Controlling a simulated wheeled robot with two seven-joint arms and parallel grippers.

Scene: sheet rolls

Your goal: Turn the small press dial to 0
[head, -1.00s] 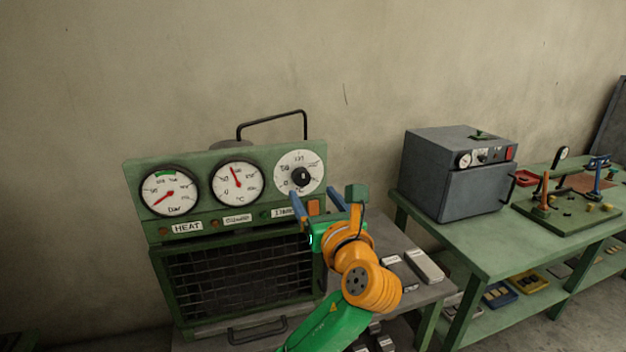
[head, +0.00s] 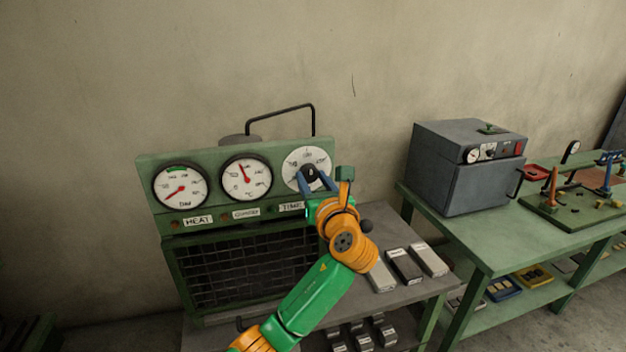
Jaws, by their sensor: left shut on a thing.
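The small press is a green machine (head: 150,222) with a panel of three round faces above a dark mesh front. Its dial is the rightmost face (head: 293,160), white with numbers, above a label reading TIME. A black knob (head: 309,172) sits at the dial's middle. My left gripper (head: 313,181) has its blue fingers shut on this knob. The fingers and wrist cover the lower part of the dial, and I cannot read its setting. My right gripper is not in view.
Two gauges with red needles, one (head: 181,187) above HEAT and another (head: 246,178), sit left of the dial. Several grey blocks (head: 404,266) lie on the grey table right of the press. A grey oven (head: 455,180) stands on a green bench (head: 480,250).

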